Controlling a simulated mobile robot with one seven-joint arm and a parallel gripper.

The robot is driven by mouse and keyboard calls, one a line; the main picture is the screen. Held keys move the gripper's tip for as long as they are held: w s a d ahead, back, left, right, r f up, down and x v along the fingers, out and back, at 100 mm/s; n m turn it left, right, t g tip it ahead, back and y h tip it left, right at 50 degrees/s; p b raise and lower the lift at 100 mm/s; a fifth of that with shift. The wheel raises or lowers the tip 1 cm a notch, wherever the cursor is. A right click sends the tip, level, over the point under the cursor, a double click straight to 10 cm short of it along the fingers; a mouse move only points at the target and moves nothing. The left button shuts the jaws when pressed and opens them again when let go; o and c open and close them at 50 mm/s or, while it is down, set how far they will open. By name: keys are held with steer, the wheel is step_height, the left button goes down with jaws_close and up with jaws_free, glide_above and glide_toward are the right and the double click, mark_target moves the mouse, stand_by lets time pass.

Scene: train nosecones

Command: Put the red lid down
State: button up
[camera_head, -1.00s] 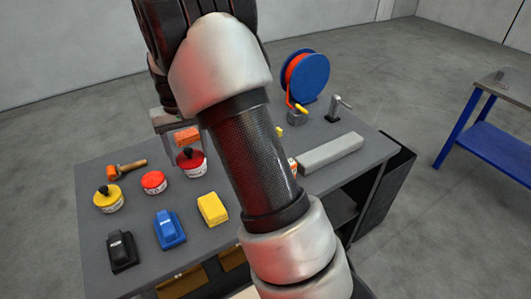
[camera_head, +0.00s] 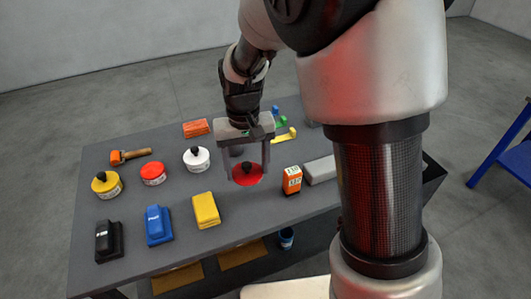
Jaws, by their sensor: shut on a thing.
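The red lid (camera_head: 248,179) is a round red disc between the fingers of my gripper (camera_head: 247,176). My gripper is shut on it and points down over the right middle of the grey table (camera_head: 130,235). I cannot tell how far above the table the lid is. A white round tin (camera_head: 197,162) with a black knob on top stands to the left of my gripper. A red-topped tin (camera_head: 153,174) and a yellow tin (camera_head: 106,186) with a black knob stand farther left.
Black (camera_head: 109,241), blue (camera_head: 158,225) and yellow (camera_head: 206,210) blocks line the front. An orange box (camera_head: 291,180) and a grey bar (camera_head: 321,170) are right of the lid. An orange block (camera_head: 196,128) and a wooden-handled tool (camera_head: 130,156) lie behind. Bare table shows between the yellow block and orange box.

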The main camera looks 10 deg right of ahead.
mark_target(250, 200)
steer(key=shift+s+d+f, duration=0.1)
steer(key=shift+d+f, duration=0.05)
steer(key=shift+f, duration=0.05)
step_height(250, 200, down, 10)
steer(key=shift+r+b, duration=0.2)
steer(key=shift+b, duration=0.2)
steer(key=shift+f, duration=0.25)
steer(key=o, duration=1)
steer(key=shift+o, duration=0.2)
steer(key=shift+r, duration=0.1)
